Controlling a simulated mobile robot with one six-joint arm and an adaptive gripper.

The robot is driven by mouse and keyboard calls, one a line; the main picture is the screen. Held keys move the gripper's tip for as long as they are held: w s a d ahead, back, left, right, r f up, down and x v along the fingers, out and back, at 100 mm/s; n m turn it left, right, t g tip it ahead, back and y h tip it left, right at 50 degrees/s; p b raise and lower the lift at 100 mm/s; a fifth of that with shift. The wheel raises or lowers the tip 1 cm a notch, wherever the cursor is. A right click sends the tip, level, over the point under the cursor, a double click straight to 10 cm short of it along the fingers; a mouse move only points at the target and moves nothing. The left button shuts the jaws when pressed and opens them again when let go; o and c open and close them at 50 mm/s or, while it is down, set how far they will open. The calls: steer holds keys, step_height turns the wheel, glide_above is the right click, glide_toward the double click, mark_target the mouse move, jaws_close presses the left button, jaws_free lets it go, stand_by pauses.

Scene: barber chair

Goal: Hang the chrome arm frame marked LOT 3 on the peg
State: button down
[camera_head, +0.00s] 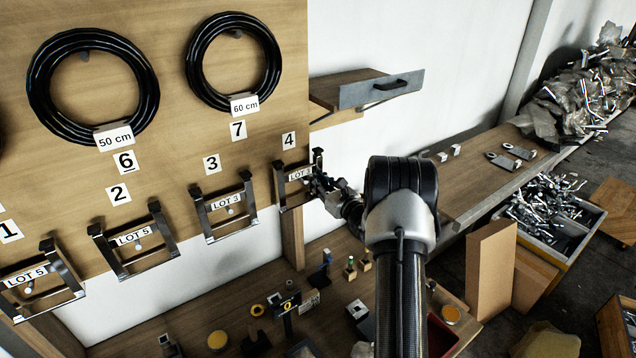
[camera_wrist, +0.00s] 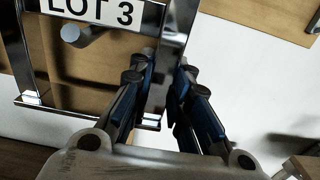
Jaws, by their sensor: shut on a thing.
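A chrome arm frame with a LOT 3 plate (camera_head: 298,174) is at the board under the number 4. It also shows in the wrist view, with its plate (camera_wrist: 95,10) at the upper left. My gripper (camera_head: 320,186) is shut on the frame's right side bar; in the wrist view the fingers (camera_wrist: 163,88) sit on either side of that bar. A grey round peg (camera_wrist: 76,36) shows inside the frame's outline, just below the plate. I cannot tell whether the plate bears on the peg. Another frame marked LOT 3 (camera_head: 227,203) hangs under the number 3.
Two frames marked LOT 5 (camera_head: 132,237) (camera_head: 27,276) hang further left. Black hose coils (camera_head: 36,98) (camera_head: 188,70) hang above. A cluttered bench (camera_head: 240,285) lies below, with tools and small parts.

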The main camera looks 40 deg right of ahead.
steer(key=shift+r, duration=0.1)
steer(key=c, duration=1.4)
jaws_free()
steer(key=shift+c, duration=0.2)
steer(key=shift+f, duration=0.2)
steer(key=shift+s, duration=0.1)
steer(key=s, duration=1.1)
steer(key=shift+s+a+r, duration=0.15)
steer(key=shift+s+a, duration=0.2)
steer(key=shift+s, duration=0.05)
